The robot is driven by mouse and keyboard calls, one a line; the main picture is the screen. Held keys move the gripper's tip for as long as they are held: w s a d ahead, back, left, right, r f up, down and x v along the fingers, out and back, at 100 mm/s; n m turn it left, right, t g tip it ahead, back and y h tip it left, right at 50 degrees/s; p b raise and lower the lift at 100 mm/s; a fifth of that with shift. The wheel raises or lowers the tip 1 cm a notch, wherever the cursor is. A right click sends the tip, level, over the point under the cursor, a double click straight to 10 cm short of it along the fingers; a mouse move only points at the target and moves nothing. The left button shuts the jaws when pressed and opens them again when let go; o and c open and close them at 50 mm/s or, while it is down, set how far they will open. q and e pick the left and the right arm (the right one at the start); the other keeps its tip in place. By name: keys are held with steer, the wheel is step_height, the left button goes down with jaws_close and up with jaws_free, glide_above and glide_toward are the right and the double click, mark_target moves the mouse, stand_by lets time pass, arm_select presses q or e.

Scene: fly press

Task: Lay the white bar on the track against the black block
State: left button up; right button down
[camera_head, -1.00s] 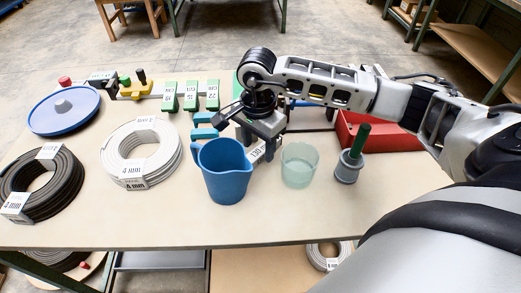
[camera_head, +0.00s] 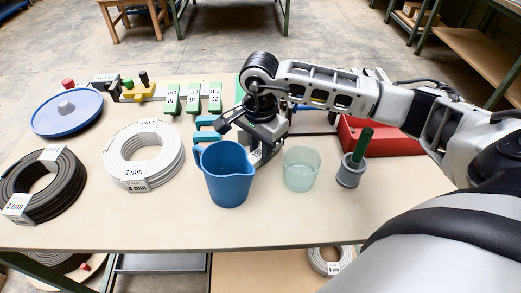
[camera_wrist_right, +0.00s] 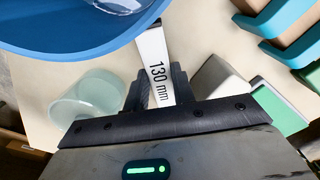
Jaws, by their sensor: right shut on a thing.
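The white bar (camera_wrist_right: 157,55), marked 130 mm, is held between the two fingers of my right gripper (camera_wrist_right: 160,90) in the right wrist view. Its far end passes behind the rim of the blue jug (camera_wrist_right: 75,30). In the head view my right gripper (camera_head: 262,138) is over the table, just behind the blue jug (camera_head: 227,174), and the bar is mostly hidden there. My left gripper is not in view.
A clear cup (camera_head: 300,168) and a grey holder with a green handle (camera_head: 353,168) stand right of the jug. A red box (camera_head: 380,137) is behind them. Green labelled blocks (camera_head: 193,98), a white coil (camera_head: 143,155) and a blue disc (camera_head: 66,112) lie left. The front table strip is clear.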

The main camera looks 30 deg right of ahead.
mark_target(260, 152)
step_height(260, 152, up, 17)
steer(key=shift+r, duration=0.2)
stand_by(0.3)
